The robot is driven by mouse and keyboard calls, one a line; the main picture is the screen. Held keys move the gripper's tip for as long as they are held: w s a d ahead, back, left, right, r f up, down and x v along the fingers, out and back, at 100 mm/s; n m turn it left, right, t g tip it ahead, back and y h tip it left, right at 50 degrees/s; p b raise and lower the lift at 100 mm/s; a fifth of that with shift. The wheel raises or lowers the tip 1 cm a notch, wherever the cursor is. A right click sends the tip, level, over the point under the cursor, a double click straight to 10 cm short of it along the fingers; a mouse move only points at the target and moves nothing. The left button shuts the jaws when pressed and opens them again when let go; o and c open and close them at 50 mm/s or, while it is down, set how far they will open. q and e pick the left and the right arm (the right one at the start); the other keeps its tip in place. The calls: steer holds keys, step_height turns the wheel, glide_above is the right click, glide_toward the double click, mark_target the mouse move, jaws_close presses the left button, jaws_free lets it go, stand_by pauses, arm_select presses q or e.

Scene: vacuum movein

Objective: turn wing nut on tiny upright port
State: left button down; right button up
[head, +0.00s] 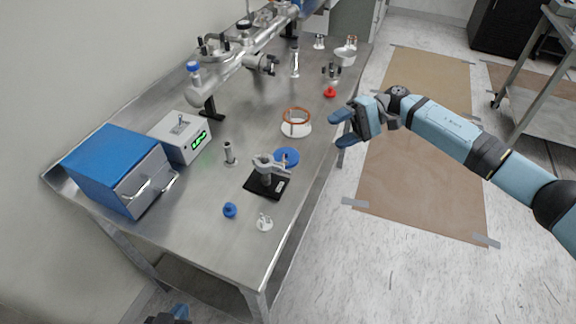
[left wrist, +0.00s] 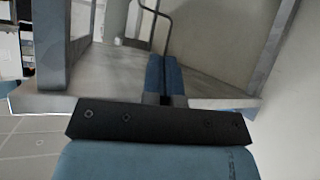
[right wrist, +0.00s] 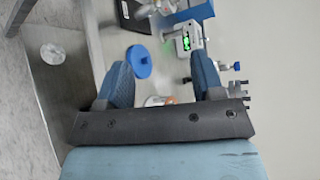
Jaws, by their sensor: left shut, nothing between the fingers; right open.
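A short upright port with a grey clamp (head: 266,163) around its top stands on a black base plate (head: 256,187) near the table's front. The clamp's wing nut seems to be on its right side, too small to make out clearly. In the right wrist view, the black plate (right wrist: 131,18) and part of the clamp (right wrist: 152,8) show at the top edge. My right gripper (head: 341,128) is open and empty, beyond the table's right edge and apart from the clamp. My left gripper (left wrist: 162,78) is shut and empty, low by the table frame; its tip shows at the head view's bottom edge.
A blue disc (head: 287,157) lies beside the plate, with a white orange-rimmed ring (head: 296,125) behind it. A small upright tube (head: 229,154), blue cap (head: 229,210) and white piece (head: 265,223) stand nearby. A blue box (head: 115,168) and display unit (head: 180,137) are at left.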

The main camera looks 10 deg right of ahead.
mark_target(286, 160)
steer(key=p+x, duration=0.2)
steer(key=x, duration=1.1)
steer(key=shift+s+a+f, duration=0.1)
steer(key=shift+a+f, duration=0.05)
steer(key=c, duration=0.9)
